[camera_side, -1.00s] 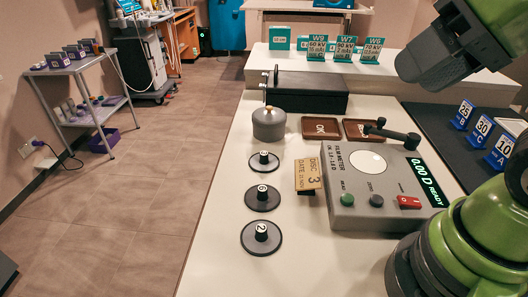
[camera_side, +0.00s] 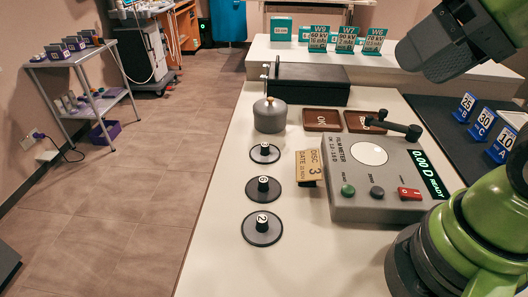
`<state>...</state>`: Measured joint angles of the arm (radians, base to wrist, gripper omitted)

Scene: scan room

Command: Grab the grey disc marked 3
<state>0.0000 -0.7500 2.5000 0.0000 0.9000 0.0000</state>
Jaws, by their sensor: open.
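Three round dark grey discs with black knobs stand in a row on the white table. The far disc (camera_side: 275,157) has a small mark that may be a 3. The middle disc (camera_side: 251,198) seems to be marked 5 or 6, and the near disc (camera_side: 252,238) is marked 2. A tan card (camera_side: 309,167) reading "DISC 3" stands to their right. My gripper (camera_side: 410,62) is at the upper right, high above the table and well apart from the discs. It is open and appears empty; its fingers are hard to make out.
A grey meter (camera_side: 388,180) reading 0.00 D, with a dark lever, stands right of the card. A lidded grey pot (camera_side: 269,116), two brown trays (camera_side: 321,120) and a black box (camera_side: 312,85) are behind the discs. The white tabletop (camera_side: 300,250) in front is clear.

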